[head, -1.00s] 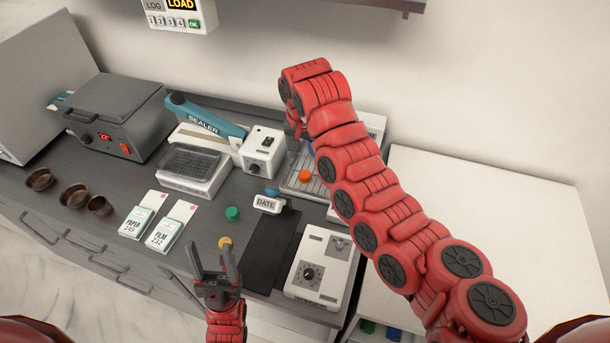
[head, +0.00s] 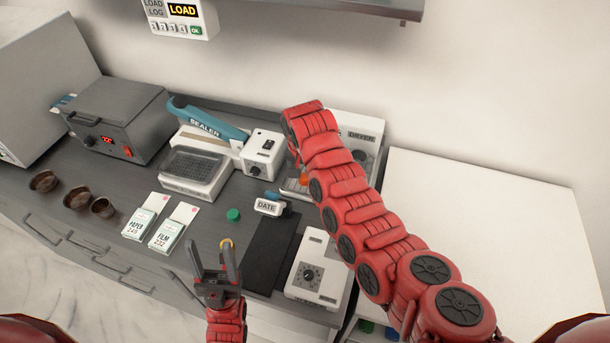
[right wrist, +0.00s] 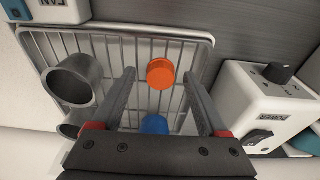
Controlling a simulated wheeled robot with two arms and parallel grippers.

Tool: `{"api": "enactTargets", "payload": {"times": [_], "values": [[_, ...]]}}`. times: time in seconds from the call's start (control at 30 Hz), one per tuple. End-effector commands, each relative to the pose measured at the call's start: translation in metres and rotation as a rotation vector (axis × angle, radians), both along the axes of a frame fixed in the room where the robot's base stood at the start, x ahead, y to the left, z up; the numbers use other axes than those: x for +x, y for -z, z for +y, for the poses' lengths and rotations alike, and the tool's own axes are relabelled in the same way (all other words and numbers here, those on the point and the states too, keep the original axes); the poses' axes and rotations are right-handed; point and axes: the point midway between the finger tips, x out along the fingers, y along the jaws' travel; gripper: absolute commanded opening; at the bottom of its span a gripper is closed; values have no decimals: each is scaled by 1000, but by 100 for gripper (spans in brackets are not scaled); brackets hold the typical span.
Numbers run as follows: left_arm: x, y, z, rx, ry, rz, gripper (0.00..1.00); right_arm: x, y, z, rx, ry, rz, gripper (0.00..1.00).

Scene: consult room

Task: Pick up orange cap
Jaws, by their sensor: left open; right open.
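The orange cap (right wrist: 161,74) lies on a wire rack (right wrist: 198,50) in the right wrist view. It shows between the fingertips of my right gripper (right wrist: 159,76), which is open and empty; I cannot tell how far above the cap the tips are. In the head view a small part of the orange cap (head: 304,179) shows beside my right arm, which hides the right gripper and most of the rack. My left gripper (head: 214,248) is open and empty, above the counter's front part, far from the cap.
A blue cap (right wrist: 154,125) and a metal cup (right wrist: 73,80) are on the rack. The white box marked POWER (right wrist: 265,105) stands right of it. A green cap (head: 233,215) and a DATE stamp (head: 268,207) are on the counter. A yellow round thing (head: 226,243) is by my left gripper.

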Motion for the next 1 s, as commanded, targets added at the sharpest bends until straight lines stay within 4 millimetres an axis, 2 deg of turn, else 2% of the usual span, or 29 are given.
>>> {"api": "enactTargets", "payload": {"times": [0.17,0.5,0.6,1.0], "values": [[0,1,0,0,0,0,60,0,0,0,0,0,-2,75],[0,1,0,0,0,0,60,1,0,0,0,0,-2,14],[0,1,0,0,0,0,60,1,0,0,0,0,-2,0],[0,5,0,0,0,0,60,1,-4,0,1,1,-4,0]]}}
